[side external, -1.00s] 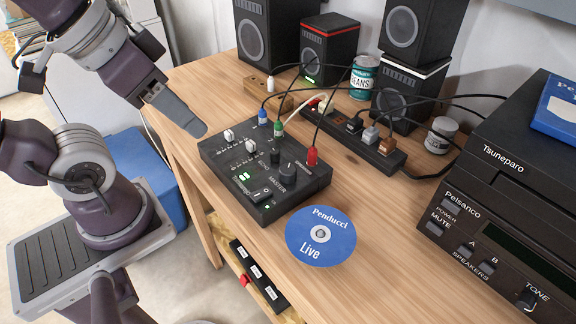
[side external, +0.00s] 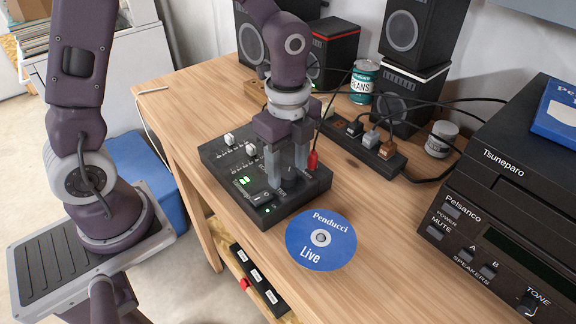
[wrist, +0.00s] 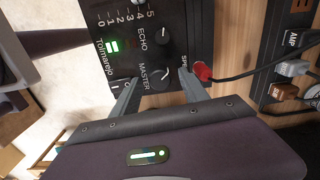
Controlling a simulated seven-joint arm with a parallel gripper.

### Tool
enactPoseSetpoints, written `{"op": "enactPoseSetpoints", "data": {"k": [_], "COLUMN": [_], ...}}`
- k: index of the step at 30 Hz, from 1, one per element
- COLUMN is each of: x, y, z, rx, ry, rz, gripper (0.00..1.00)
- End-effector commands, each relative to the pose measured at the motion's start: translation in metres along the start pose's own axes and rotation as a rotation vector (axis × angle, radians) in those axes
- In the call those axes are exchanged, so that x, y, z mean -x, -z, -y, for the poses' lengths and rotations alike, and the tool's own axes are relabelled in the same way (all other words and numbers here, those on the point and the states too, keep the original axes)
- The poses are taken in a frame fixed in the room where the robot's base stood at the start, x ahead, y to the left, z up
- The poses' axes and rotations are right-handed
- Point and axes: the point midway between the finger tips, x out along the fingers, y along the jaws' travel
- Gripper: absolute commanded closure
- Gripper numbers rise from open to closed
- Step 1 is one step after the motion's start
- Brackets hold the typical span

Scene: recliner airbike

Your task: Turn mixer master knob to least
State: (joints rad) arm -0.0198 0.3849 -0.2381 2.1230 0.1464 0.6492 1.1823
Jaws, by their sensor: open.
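The black mixer (side external: 228,168) lies on the wooden desk with its green display lit. It also shows in the wrist view (wrist: 181,52). Its MASTER knob (wrist: 163,74) is a dark round knob near the mixer's front edge, beside the printed word MASTER. The ECHO knob (wrist: 162,36) is beyond it. My gripper (side external: 288,176) points down over the mixer with its fingers apart. In the wrist view the open fingers (wrist: 158,80) reach toward opposite sides of the MASTER knob. I cannot tell whether they touch it. The knob's exact setting is too small to read.
A red plug (wrist: 203,71) with a black cable stands close beside the right finger. A blue disc (side external: 321,237) lies in front of the mixer. A power strip (side external: 345,137) with cables is behind. A black stereo (side external: 505,190) stands at the right.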

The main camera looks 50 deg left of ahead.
Motion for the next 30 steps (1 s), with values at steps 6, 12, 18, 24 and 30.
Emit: {"op": "enactPoseSetpoints", "data": {"k": [6, 12, 18, 24, 30], "x": [-0.006, -0.0056, -0.0055, -0.0053, -0.0052], "y": [-0.0003, -0.0003, -0.0003, -0.0003, -0.0003], "z": [0.0, -0.0001, -0.0001, 0.0, -0.0001], "rx": [0.002, 0.002, 0.002, 0.015, 0.093], "ry": [0.001, 0.001, 0.001, 0.001, 0.002], "rz": [0.0, 0.0, 0.0, 0.0, 0.0], "gripper": [0.48, 0.69, 1.0, 1.0, 1.0]}}
